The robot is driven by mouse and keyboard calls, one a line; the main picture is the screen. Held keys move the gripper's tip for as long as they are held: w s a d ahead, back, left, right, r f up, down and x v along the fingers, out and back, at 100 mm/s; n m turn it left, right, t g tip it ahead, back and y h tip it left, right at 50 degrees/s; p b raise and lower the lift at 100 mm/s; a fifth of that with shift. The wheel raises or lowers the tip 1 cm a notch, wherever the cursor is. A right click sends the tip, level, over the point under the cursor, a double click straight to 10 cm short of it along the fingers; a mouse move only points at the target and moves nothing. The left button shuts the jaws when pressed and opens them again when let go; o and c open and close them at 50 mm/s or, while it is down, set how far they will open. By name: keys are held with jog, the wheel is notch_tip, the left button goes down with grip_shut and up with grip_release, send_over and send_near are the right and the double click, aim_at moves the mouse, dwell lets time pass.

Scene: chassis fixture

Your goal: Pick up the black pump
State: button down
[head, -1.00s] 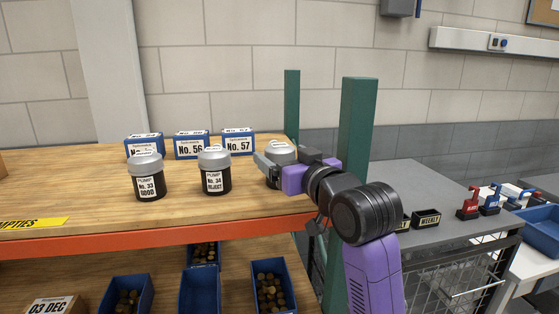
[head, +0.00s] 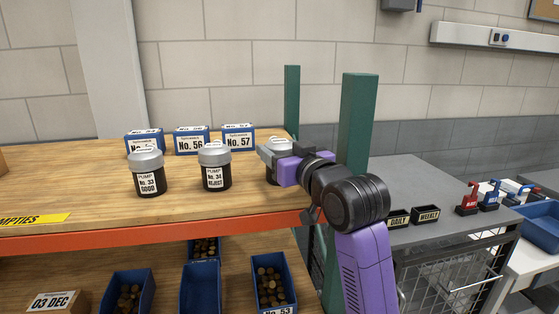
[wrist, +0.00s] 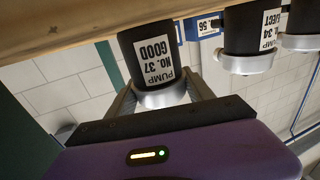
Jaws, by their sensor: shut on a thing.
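Three black pumps with grey caps are in the head view on the wooden shelf top (head: 90,185). Pump No. 33 GOOD (head: 149,177) stands at the left and pump No. 34 REJECT (head: 216,173) in the middle. The third, pump No. 37 GOOD (head: 271,175), is at the right, mostly hidden by my gripper (head: 273,151). In the wrist view my gripper (wrist: 165,96) is shut around the grey cap of pump No. 37 (wrist: 148,48). I cannot tell whether its base is clear of the wood.
Blue labelled boxes, including No. 56 (head: 192,142) and No. 57 (head: 239,138), stand behind the pumps. A green post (head: 356,125) rises beside my arm. Blue bins (head: 272,282) sit on the lower shelf. Wood at the left is mostly free.

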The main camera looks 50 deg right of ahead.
jog(key=shift+r, duration=0.15)
notch_tip(320, 180, up, 20)
jog(key=b, duration=0.1)
dwell(0.6)
